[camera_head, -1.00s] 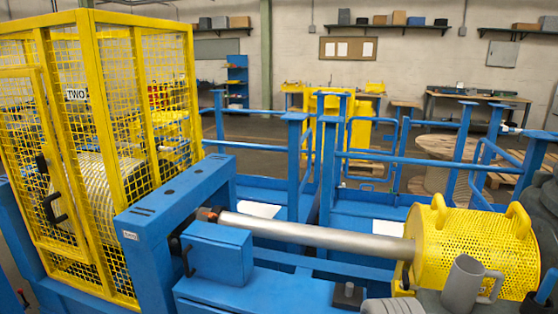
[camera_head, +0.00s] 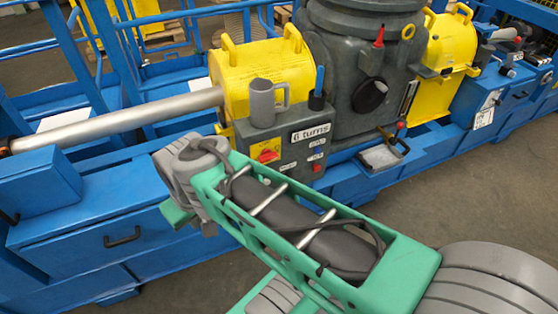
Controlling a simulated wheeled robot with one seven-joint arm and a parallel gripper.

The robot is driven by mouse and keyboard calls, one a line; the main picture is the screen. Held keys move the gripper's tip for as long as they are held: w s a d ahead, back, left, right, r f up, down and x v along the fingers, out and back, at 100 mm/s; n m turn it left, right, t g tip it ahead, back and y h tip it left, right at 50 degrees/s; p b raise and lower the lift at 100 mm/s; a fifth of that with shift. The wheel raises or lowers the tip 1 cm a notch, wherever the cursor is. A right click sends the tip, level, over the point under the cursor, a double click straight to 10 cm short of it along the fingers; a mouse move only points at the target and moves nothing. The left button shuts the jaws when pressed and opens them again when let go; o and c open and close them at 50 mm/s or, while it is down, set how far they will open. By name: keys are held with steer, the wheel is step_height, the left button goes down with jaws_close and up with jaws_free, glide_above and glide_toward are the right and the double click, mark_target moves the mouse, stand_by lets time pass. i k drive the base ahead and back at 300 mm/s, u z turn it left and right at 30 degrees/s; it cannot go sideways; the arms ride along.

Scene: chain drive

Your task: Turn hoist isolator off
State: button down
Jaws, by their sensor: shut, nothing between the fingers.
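A red rotary switch on a yellow plate (camera_head: 267,151) is on the front of a dark grey control box (camera_head: 255,133) in the head view. It looks like an isolator. Its handle looks slanted, but its exact setting is too small to tell. A small label beneath it is not readable, so I cannot tell if it names the hoist. My green arm reaches in from the lower right, and its grey wrist joints are left of and in front of the box. My gripper's fingers do not show; nothing of mine is seen touching the switch.
A grey mug (camera_head: 266,103) and a dark holder with a blue-handled item (camera_head: 318,88) stand on the box. A "6 turns" label (camera_head: 311,133) and small buttons are right of the switch. A yellow perforated guard (camera_head: 245,70), shaft (camera_head: 130,120) and grey housing (camera_head: 360,55) stand behind.

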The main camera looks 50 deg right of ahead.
mark_target(266, 155)
steer(key=z, duration=0.65)
steer(key=k, duration=1.3)
steer(key=u, duration=0.45)
steer(key=i, duration=1)
steer(key=u, duration=0.5)
